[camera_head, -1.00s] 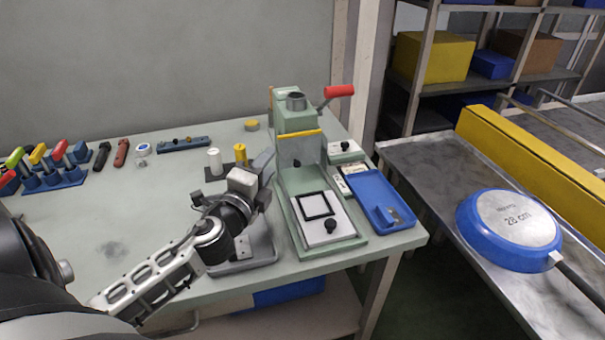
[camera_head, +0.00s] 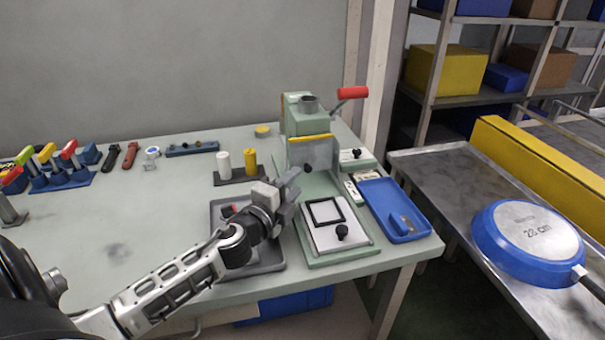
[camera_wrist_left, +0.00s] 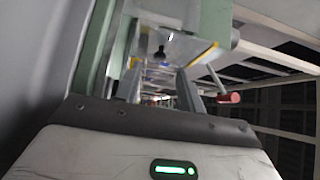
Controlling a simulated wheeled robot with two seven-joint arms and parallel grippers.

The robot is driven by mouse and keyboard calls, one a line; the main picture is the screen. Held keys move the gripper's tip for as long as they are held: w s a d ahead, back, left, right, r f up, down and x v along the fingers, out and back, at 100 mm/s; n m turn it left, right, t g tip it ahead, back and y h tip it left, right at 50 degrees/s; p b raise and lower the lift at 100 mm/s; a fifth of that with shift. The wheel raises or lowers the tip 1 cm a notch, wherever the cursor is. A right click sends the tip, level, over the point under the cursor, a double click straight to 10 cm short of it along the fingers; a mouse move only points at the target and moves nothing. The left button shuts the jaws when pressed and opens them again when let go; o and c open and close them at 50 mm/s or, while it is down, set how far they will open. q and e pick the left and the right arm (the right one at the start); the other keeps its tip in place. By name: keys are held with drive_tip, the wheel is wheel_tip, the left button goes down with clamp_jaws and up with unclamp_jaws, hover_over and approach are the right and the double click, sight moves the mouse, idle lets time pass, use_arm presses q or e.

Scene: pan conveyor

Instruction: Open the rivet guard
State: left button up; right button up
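The rivet guard (camera_head: 318,157) is a clear, greyish panel with a yellow top edge and a dark knob. It hangs down across the front of the green rivet press (camera_head: 296,122). In the left wrist view the guard (camera_wrist_left: 192,48) and its dark knob (camera_wrist_left: 160,51) show ahead, beyond the fingers. My left gripper (camera_head: 293,181) is just in front and left of the guard's lower part. In the wrist view my left gripper (camera_wrist_left: 158,84) has its fingers apart with nothing between them. Whether a finger touches the guard is unclear. My right gripper is not in view.
The press has a red-handled lever (camera_head: 352,93) and a plate with a black knob (camera_head: 342,231) below the guard. A blue tray (camera_head: 377,190) lies right of it. A grey tray (camera_head: 262,266) is under my left arm. A blue pan (camera_head: 527,240) rests on the conveyor.

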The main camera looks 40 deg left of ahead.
sight(309, 170)
use_arm(q)
drive_tip(key=w, duration=0.5)
drive_tip(key=shift+a, duration=0.15)
clamp_jaws()
